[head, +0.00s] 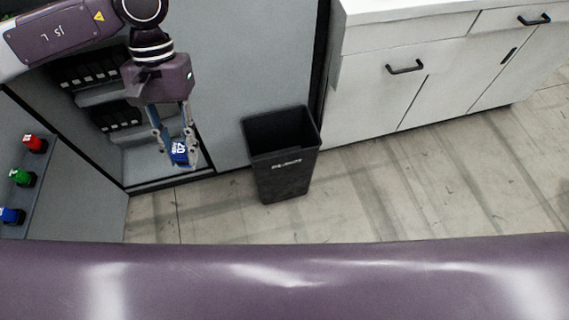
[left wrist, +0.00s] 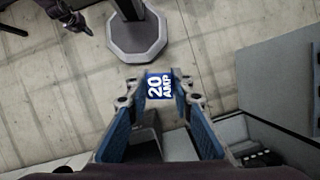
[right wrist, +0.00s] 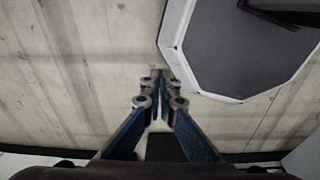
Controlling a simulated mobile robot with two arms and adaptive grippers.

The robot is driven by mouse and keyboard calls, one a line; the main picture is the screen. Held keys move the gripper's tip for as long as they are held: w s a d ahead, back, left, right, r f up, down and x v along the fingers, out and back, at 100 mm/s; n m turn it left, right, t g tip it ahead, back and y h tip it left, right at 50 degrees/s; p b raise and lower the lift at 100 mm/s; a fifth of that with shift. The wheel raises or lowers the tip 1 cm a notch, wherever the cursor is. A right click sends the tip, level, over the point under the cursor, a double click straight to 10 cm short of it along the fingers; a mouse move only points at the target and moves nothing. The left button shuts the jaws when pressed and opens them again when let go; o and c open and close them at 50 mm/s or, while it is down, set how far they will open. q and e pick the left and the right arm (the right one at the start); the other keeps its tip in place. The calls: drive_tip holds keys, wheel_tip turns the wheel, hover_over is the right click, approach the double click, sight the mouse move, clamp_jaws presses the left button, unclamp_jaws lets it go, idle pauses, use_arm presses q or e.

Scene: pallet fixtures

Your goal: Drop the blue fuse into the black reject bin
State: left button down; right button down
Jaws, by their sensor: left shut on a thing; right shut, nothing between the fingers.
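The blue fuse (head: 180,152), marked "20 AMP" in white, is held between the fingertips of my left gripper (head: 177,158). The fuse also shows in the left wrist view (left wrist: 159,87), with a finger on each side of it. In the head view, the black reject bin (head: 288,172) stands upright on the floor to the right of the fuse, apart from it. Its top is open; its bottom inside is too dark to make out. My right gripper (right wrist: 160,76) is shut and empty over bare floor in the right wrist view.
A grey panel on the left carries a red fuse (head: 34,143), a green fuse (head: 20,177) and another blue fuse (head: 12,215). An open grey cabinet (head: 235,60) stands behind my left gripper. A white drawer unit (head: 400,90) is right of the bin. Floor is clear in front.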

use_arm(q)
drive_tip(key=shift+w+a+f, duration=0.1)
drive_tip(key=shift+w, duration=0.2)
use_arm(e)
drive_tip(key=shift+w+a, duration=0.1)
drive_tip(key=shift+w, duration=0.95)
use_arm(q)
drive_tip(key=shift+s, duration=0.1)
use_arm(e)
drive_tip(key=shift+s, duration=0.1)
